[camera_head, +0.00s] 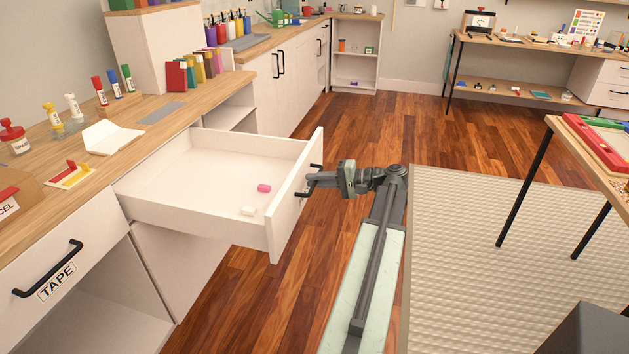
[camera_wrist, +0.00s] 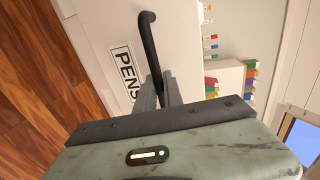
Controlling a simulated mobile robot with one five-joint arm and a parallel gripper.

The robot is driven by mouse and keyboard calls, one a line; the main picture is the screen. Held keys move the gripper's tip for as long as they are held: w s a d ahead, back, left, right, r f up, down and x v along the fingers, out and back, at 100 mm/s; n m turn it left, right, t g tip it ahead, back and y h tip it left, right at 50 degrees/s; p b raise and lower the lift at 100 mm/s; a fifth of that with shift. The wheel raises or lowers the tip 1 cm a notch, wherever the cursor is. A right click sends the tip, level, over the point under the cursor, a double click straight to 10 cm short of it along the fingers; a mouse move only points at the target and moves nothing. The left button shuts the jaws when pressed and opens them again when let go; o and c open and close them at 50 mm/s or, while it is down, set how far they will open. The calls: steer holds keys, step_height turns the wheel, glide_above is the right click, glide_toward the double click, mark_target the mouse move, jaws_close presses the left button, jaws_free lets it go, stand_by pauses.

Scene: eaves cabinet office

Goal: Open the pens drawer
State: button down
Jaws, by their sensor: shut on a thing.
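The pens drawer (camera_head: 210,190) is white and stands well pulled out from the counter in the head view. A pink item (camera_head: 264,188) and a white item (camera_head: 248,211) lie inside it. Its front carries a black bar handle (camera_head: 314,181) and, in the wrist view, a label reading PENS (camera_wrist: 126,72). My gripper (camera_head: 322,180) is at the outer side of the drawer front, shut on the black handle, which also shows in the wrist view (camera_wrist: 150,45). The exact finger contact is partly hidden.
A closed drawer labelled TAPE (camera_head: 62,275) is at the lower left. The wooden counter (camera_head: 150,110) holds markers, books and paper. A table (camera_head: 590,150) with black legs stands at right on a grey mat (camera_head: 500,280). Wooden floor (camera_head: 270,290) is clear around the drawer front.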

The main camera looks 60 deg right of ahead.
steer(key=c, duration=1.5)
jaws_free()
steer(key=shift+w, duration=0.1)
steer(key=p+v, duration=0.1)
steer(key=v, duration=0.6)
steer(key=shift+s+d+p, duration=0.1)
steer(key=shift+s+p, duration=0.2)
steer(key=shift+s, duration=0.1)
